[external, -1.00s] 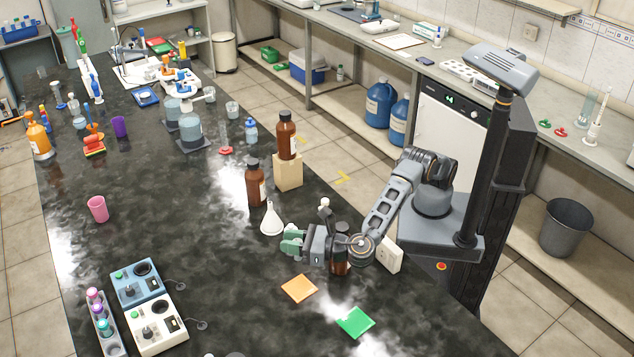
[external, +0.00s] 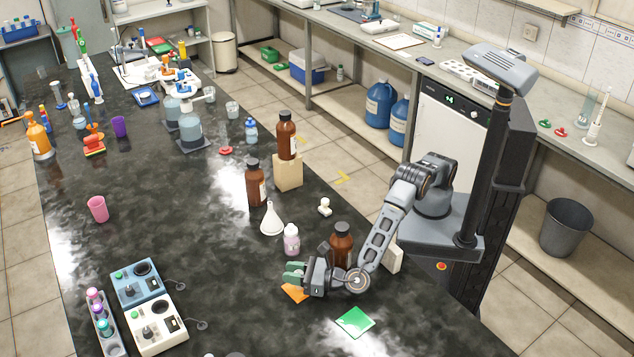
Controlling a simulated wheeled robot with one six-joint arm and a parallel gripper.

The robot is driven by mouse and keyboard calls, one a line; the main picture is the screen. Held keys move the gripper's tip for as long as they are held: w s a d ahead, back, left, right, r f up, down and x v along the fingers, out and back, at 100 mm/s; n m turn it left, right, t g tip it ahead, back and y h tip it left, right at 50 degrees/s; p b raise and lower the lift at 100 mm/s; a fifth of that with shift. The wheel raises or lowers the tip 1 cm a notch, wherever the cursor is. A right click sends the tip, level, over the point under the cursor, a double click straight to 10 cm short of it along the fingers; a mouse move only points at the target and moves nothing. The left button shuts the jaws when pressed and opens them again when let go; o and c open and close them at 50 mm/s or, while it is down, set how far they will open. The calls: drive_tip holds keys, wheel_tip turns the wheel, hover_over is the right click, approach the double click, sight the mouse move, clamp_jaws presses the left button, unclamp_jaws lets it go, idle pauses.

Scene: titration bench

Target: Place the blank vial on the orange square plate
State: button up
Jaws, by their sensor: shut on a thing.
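The orange square plate (external: 293,294) lies flat on the dark bench, partly covered from view by my gripper.
A brown bottle (external: 341,243) stands close behind my arm. A white funnel (external: 271,220), a small white item (external: 325,207) and another brown bottle (external: 255,184) stand farther back. A green square plate (external: 355,322) lies to the front right. The bench left of the orange plate is clear.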

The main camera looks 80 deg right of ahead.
drive_tip(key=shift+f, duration=0.2)
drive_tip(key=o, duration=0.9)
drive_tip(key=shift+r, duration=0.1)
drive_tip(key=shift+s+r, duration=0.1)
drive_tip(key=shift+s, duration=0.05)
drive_tip(key=s, duration=0.4)
drive_tip(key=shift+s, duration=0.2)
wheel_tip(320, 180, up, 7)
drive_tip(key=shift+s, duration=0.15)
